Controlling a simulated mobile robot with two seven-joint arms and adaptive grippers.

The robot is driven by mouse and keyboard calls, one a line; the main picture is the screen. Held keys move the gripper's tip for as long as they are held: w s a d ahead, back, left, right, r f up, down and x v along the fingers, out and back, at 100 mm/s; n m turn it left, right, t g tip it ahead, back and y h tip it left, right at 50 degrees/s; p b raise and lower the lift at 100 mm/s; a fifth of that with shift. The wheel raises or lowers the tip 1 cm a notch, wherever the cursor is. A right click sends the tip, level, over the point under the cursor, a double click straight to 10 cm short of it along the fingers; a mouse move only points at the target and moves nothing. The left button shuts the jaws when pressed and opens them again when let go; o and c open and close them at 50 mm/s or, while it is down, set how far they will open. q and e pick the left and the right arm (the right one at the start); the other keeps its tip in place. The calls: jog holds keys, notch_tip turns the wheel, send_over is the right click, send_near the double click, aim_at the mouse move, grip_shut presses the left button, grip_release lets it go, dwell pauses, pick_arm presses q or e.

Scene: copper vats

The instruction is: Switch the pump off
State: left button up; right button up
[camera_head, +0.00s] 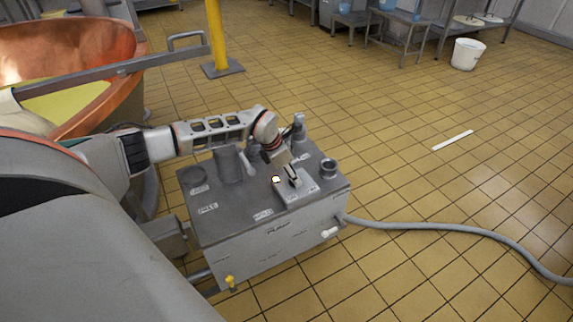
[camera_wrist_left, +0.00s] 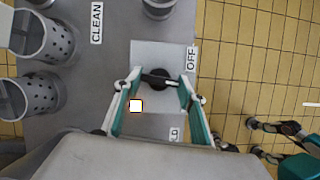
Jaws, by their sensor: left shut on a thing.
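The pump's control box (camera_head: 235,221) is a grey metal case with labels on its top. Its switch (camera_wrist_left: 158,79) is a dark bar on a round black hub, on a pale raised plate (camera_head: 303,190). My left gripper (camera_head: 291,172) is over this plate. In the left wrist view its fingers (camera_wrist_left: 158,90) are shut on the two ends of the switch bar. My right gripper (camera_wrist_left: 258,138) shows at lower right, fingers apart, empty.
Perforated grey cups (camera_wrist_left: 45,38) and a round socket (camera_head: 329,167) stand on the box top. A grey hose (camera_head: 450,229) runs right along the tiled floor. A copper vat (camera_head: 105,50) and a yellow post (camera_head: 216,35) are behind. The floor to the right is mostly clear.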

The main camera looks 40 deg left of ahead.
pick_arm(q)
jog(key=shift+w+d+r+n+y+p, duration=0.1)
jog(key=shift+r+n+y+p, duration=0.3)
jog(key=shift+r+n+p, duration=0.4)
jog(key=n+p, duration=0.2)
jog(key=p, duration=0.1)
jog(key=shift+d+f+n+t+y, duration=0.1)
jog(key=shift+f+n+t+y, duration=0.2)
jog(key=shift+f+n+y, duration=0.1)
jog(key=shift+f+n+y+p, duration=0.2)
jog(key=shift+n+y+p, duration=0.2)
jog(key=shift+n+p, duration=0.5)
jog(key=shift+s+f+n+p, duration=0.25)
jog(key=shift+n+p, duration=0.2)
jog(key=shift+n, duration=0.15)
pick_arm(e)
jog(key=shift+s+d+r, duration=0.1)
jog(key=shift+d+r, duration=0.05)
jog(key=shift+r, duration=0.7)
jog(key=shift+s+d+r, duration=0.1)
jog(key=shift+d+r, duration=0.05)
jog(key=shift+r, duration=0.65)
pick_arm(q)
jog(key=o, duration=1.1)
pick_arm(e)
jog(key=shift+s, duration=0.15)
